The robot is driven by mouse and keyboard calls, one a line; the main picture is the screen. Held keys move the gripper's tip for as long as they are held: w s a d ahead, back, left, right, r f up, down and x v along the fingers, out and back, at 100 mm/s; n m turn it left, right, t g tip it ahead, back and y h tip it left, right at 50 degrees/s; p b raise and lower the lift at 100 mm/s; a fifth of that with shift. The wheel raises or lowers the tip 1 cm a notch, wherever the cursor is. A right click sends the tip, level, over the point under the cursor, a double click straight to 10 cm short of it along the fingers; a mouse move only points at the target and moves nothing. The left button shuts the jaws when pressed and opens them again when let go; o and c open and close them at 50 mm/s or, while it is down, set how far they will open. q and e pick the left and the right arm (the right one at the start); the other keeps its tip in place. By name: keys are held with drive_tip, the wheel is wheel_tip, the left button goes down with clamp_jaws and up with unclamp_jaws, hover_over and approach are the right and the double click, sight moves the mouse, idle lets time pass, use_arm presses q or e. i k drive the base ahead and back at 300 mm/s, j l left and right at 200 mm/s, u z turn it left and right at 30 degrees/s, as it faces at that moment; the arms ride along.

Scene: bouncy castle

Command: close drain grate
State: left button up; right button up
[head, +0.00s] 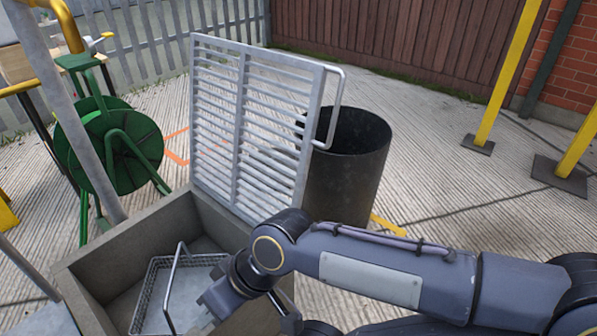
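The drain grate (240,120) is a light grey slatted metal panel. It stands raised, nearly upright, at the back edge of a concrete drain box (130,243). A bar handle (337,105) sticks out from the grate's upper right side. My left gripper is not in view.
A wire basket (152,285) with a tall handle sits inside the box. A dark bin (345,175) stands right behind the grate. A green hose reel (110,145) and grey pole stand at left. Yellow posts (507,75) stand at right, with open paving between.

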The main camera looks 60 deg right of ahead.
sight(320, 70)
drive_tip(key=k+z, duration=0.1)
drive_tip(key=z, duration=0.35)
drive_tip(key=l+z, duration=0.1)
drive_tip(key=z, duration=0.35)
drive_tip(key=k+l+z, duration=0.1)
drive_tip(key=z, duration=0.35)
drive_tip(key=l+z, duration=0.1)
drive_tip(key=z, duration=0.35)
drive_tip(key=l, duration=0.1)
